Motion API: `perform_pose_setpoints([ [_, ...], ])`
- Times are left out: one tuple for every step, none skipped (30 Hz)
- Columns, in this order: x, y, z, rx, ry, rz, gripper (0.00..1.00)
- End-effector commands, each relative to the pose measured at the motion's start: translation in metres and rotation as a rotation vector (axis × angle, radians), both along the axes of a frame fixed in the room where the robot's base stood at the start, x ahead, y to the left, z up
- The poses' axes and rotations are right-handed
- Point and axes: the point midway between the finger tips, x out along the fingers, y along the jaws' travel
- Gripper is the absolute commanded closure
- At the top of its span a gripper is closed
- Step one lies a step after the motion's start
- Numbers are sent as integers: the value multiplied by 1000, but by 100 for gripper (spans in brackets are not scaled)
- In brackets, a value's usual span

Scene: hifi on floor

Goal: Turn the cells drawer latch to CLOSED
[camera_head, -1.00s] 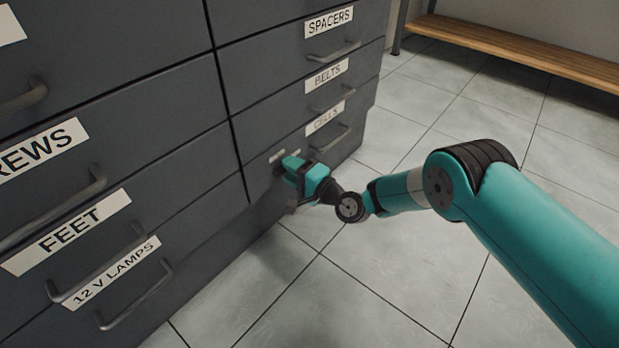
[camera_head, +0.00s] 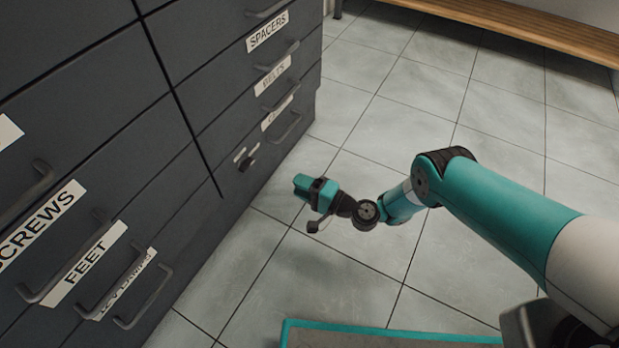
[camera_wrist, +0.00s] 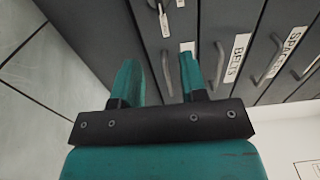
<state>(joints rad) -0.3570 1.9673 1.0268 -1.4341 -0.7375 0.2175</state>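The cells drawer (camera_head: 262,140) is a dark grey front low in the right column, looking flush with its neighbours. Its white label (camera_head: 277,112) and bar handle (camera_head: 286,130) show. The latch (camera_head: 247,163) is a small dark knob left of that handle, with two tiny white labels by it. Their words and the knob's exact setting are too small to read. My gripper (camera_head: 302,184) is to the right of the latch, apart from the cabinet over the floor. In the wrist view its two teal fingers (camera_wrist: 160,75) are apart with nothing between them.
Drawers marked BELTS (camera_head: 272,76) and SPACERS (camera_head: 267,30) are above, with protruding handles. The FEET drawer (camera_head: 85,262) and others are at left. A wooden bench (camera_head: 500,20) stands at the back. The tiled floor (camera_head: 390,130) right of the cabinet is clear.

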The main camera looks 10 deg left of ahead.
Motion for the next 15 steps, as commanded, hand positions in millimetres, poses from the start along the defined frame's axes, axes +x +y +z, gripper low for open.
perform_pose_setpoints([
  [-2, -6, 5, 0, 2, -3, 61],
  [-3, -9, 5, -1, 1, -4, 61],
  [-4, -11, 4, 0, 2, -3, 61],
  [-5, -13, 4, 0, 1, -2, 61],
  [-6, -15, 4, 0, 1, -1, 61],
  [-7, -17, 3, -1, 1, -1, 61],
  [-7, -18, 2, 0, 1, -1, 61],
  [-8, -19, 2, 0, 0, -1, 61],
  [-8, -20, 1, 0, 0, -1, 61],
  [-8, -20, 1, 0, 0, -1, 61],
  [-8, -20, 1, 0, 0, -1, 61],
  [-9, -21, 0, 0, 0, -1, 61],
  [-9, -21, 0, 0, 0, -1, 61],
  [-9, -21, -1, 0, 0, -1, 61],
  [-9, -21, -1, 0, 0, -1, 61],
])
